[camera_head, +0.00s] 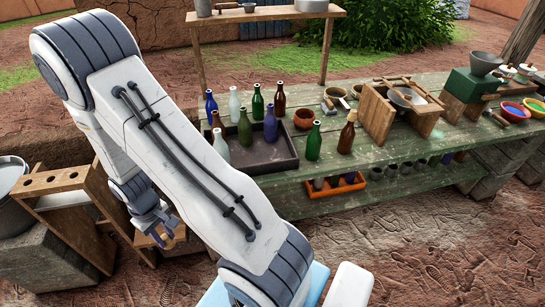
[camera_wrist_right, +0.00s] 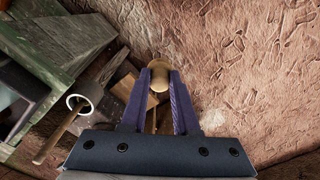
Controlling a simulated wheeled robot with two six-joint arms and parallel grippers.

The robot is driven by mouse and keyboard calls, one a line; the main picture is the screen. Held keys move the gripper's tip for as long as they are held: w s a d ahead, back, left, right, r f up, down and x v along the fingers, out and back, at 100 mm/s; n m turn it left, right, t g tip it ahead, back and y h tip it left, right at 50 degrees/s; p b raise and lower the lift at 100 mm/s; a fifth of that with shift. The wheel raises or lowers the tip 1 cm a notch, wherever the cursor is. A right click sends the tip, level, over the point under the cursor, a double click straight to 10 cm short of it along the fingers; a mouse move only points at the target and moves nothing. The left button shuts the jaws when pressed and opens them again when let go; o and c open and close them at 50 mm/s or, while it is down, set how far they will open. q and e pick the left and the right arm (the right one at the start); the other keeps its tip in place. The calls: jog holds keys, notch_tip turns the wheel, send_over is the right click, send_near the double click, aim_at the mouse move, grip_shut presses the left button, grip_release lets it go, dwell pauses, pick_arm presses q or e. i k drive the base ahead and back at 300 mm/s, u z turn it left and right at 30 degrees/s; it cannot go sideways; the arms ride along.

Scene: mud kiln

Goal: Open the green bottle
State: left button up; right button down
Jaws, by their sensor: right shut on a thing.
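A green bottle (camera_head: 314,141) stands upright on the green table, just right of the dark tray; I see no stopper in its mouth. Another dark green bottle (camera_head: 258,102) stands behind the tray, and an olive-green one (camera_head: 245,128) stands in it. My right gripper (camera_head: 165,238) is far left of the bottles, low by the wooden rack. In the right wrist view its fingers (camera_wrist_right: 160,95) are shut on a small tan, rounded stopper-like piece (camera_wrist_right: 159,77). My left gripper is not in view.
The dark tray (camera_head: 270,160) holds several bottles. A brown bottle (camera_head: 347,132) with a stopper stands right of the green one. A wooden rack (camera_head: 62,181) with round holes stands at left beside a metal bucket (camera_head: 10,185). An orange crate (camera_head: 337,190) sits on the lower shelf.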

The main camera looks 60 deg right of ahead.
aim_at(315, 141)
jog(key=z, duration=0.4)
jog(key=i, duration=0.6)
jog(key=z, duration=0.95)
jog(key=i, duration=0.3)
jog(key=z, duration=0.25)
